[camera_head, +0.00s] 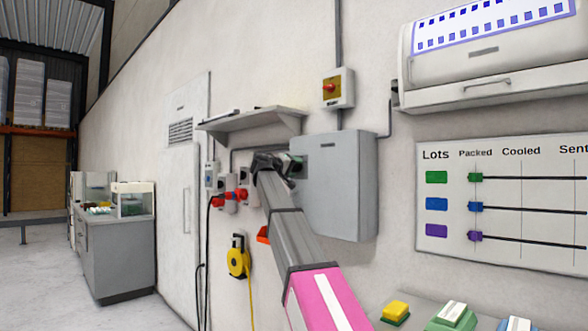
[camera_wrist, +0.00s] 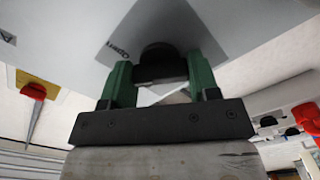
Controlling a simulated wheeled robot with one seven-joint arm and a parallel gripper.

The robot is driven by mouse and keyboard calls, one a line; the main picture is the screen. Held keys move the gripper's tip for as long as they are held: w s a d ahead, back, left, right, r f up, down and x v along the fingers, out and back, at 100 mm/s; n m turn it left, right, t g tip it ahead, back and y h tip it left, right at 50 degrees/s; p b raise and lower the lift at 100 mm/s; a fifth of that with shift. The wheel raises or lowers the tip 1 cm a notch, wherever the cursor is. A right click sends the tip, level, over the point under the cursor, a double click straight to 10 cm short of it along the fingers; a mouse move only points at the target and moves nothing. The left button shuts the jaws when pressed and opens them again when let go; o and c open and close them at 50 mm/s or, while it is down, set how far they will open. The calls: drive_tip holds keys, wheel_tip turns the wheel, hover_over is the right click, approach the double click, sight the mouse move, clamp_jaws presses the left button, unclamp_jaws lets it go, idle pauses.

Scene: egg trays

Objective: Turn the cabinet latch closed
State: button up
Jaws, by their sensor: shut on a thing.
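The grey cabinet (camera_head: 345,205) is mounted on the wall in the middle of the head view, its door shut. Its pale front fills the top of the wrist view, with a printed word, apparently "Open" (camera_wrist: 117,50), beside the latch. The latch is a dark rounded knob (camera_wrist: 158,55) between the green fingers of my gripper (camera_wrist: 158,72). My gripper is shut on it. In the head view my gripper (camera_head: 280,165) is at the cabinet's left edge, and the latch is hidden or too small to make out.
A shelf (camera_head: 250,119) juts out just above my gripper. Red plugs (camera_head: 230,195) and a yellow reel (camera_head: 238,262) are on the wall to the left. A red-and-yellow switch (camera_head: 330,88) is above the cabinet. A lots board (camera_head: 500,240) is to the right.

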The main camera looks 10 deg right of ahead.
drive_tip(key=n, duration=0.7)
idle(0.6)
drive_tip(key=o, duration=0.9)
drive_tip(key=shift+a, duration=0.1)
drive_tip(key=v, duration=1)
drive_tip(key=shift+s+a, duration=0.25)
